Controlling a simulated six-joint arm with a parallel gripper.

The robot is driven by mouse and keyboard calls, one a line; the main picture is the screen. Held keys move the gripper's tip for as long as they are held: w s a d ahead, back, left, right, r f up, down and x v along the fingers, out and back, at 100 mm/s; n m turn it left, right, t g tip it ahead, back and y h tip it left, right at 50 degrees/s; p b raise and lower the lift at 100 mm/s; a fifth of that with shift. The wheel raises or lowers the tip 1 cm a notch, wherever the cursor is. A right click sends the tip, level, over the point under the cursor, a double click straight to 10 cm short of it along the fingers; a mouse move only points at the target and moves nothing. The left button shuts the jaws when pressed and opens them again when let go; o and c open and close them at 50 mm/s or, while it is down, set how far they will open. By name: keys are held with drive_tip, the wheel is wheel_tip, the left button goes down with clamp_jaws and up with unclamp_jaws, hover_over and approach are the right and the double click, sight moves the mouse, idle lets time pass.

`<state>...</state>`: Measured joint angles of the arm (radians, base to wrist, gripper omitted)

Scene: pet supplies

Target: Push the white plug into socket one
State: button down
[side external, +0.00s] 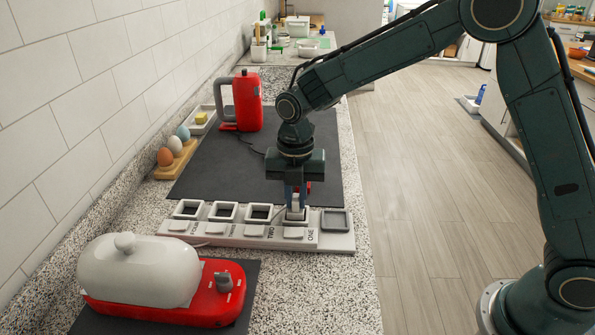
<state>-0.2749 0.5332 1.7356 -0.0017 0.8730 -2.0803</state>
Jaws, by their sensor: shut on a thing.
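The white socket strip (240,241) lies across the counter, with several square dark-centred sockets in a row and a switch in front of each. Socket one (305,218), beside the label ONE, is the rightmost dark-centred socket. My gripper (296,205) points straight down over it, shut on the white plug (295,211). Only a small pale part of the plug shows between the fingers. The plug is at the socket's opening; how deep it sits, I cannot tell. Fingers and plug hide most of the socket's inside.
A grey square pad (336,221) is at the strip's right end. A red kettle (247,102) stands on the dark mat (215,165) behind. A red cooker with a white lid (140,272) is front left. Eggs in a wooden holder (175,165) stand by the wall.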

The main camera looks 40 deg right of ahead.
drive_tip(key=shift+f, duration=0.7)
idle(0.3)
drive_tip(key=c, duration=1.3)
unclamp_jaws()
drive_tip(key=shift+c, duration=0.2)
drive_tip(key=shift+r, duration=0.15)
wheel_tip(320, 180, up, 14)
drive_tip(key=shift+f, duration=0.2)
